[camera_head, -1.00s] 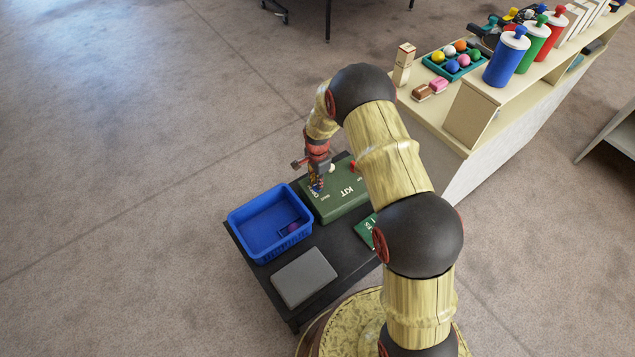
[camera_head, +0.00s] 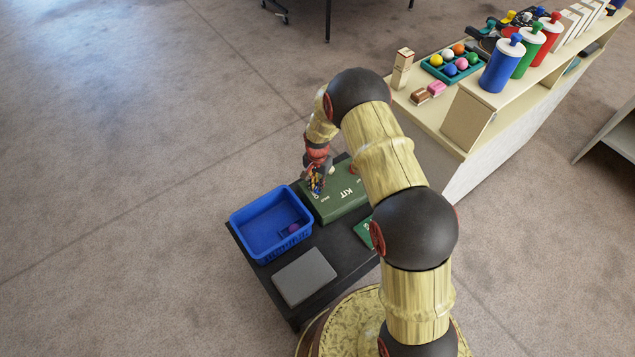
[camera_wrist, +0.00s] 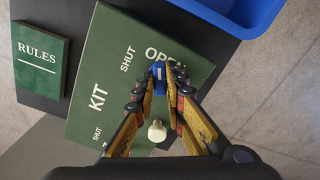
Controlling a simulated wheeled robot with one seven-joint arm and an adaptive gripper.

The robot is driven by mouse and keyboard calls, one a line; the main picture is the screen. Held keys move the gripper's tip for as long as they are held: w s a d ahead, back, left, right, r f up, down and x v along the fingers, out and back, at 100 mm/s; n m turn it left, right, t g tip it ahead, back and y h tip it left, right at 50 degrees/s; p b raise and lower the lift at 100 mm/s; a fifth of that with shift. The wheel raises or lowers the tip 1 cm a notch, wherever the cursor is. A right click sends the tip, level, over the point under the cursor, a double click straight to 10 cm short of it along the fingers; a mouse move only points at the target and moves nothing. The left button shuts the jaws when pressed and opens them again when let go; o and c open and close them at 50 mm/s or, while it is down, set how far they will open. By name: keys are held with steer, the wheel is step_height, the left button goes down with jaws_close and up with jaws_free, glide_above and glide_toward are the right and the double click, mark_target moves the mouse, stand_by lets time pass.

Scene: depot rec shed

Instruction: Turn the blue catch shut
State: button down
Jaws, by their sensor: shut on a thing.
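The green kit box (camera_head: 335,208) lies on a low dark table, with KIT, SHUT and OPEN lettered on its lid. In the wrist view the lid (camera_wrist: 115,75) fills the middle. The blue catch (camera_wrist: 158,70) sits near the lid's edge, beside the word OPEN and with SHUT to its left. My gripper (camera_wrist: 160,78) is shut on the blue catch, one fingertip on each side.
A white knob (camera_wrist: 157,130) stands on the lid between my fingers. A blue basket (camera_head: 270,222) stands beside the box. A grey slab (camera_head: 304,277) and a green RULES book (camera_wrist: 40,58) lie on the table. A cluttered bench (camera_head: 465,120) stands to the right.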

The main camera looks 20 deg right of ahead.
steer(key=n+p, duration=0.1)
steer(key=n, duration=0.5)
steer(key=shift+p, duration=0.4)
steer(key=n+p, duration=0.1)
steer(key=n, duration=0.4)
steer(key=shift+n, duration=0.4)
steer(key=shift+w, duration=0.1)
steer(key=c, duration=1.9)
jaws_free()
steer(key=shift+o, duration=0.3)
step_height(320, 180, up, 12)
